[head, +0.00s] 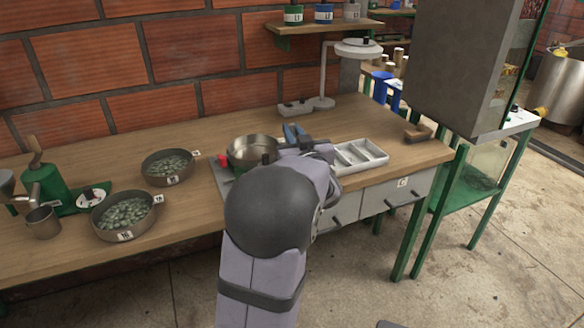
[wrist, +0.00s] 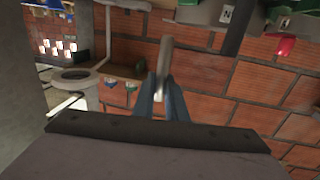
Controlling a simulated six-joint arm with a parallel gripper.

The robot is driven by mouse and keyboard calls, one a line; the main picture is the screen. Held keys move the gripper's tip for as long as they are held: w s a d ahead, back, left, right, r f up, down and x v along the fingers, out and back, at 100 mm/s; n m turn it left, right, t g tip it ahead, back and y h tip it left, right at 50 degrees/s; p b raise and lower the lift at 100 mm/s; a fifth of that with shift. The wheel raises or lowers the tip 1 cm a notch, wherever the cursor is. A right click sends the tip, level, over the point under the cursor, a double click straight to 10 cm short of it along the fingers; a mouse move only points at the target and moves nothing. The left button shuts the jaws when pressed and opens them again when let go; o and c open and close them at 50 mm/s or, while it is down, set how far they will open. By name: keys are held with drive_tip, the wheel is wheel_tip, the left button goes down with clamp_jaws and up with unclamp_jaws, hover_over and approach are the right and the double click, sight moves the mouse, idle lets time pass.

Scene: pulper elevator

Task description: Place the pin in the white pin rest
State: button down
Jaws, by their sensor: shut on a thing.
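My gripper (head: 293,131) has blue fingers and is over the bench beside the metal pan. In the wrist view its fingers (wrist: 163,98) are shut on a slim grey pin (wrist: 164,62), which extends out past the fingertips. I cannot make out the pin in the head view. A small white block with dark marks (head: 294,107), which looks like the pin rest, lies on the bench behind the gripper, left of the lamp base. The pin appears apart from it.
A metal pan (head: 252,150) stands just left of the gripper. A white compartment tray (head: 360,155) is to the right, and a white ring lamp (head: 358,48) rises behind. Two bowls of beans (head: 124,211) stand at left. The bench is clear behind the pan.

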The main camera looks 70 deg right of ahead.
drive_tip(key=shift+f+b, duration=0.65)
drive_tip(key=shift+f, duration=3.5)
drive_tip(key=shift+f, duration=0.1)
drive_tip(key=shift+f, duration=0.15)
drive_tip(key=c, duration=1.8)
unclamp_jaws()
drive_tip(key=shift+o, duration=0.2)
drive_tip(key=shift+r, duration=0.25)
drive_tip(key=v, duration=1.2)
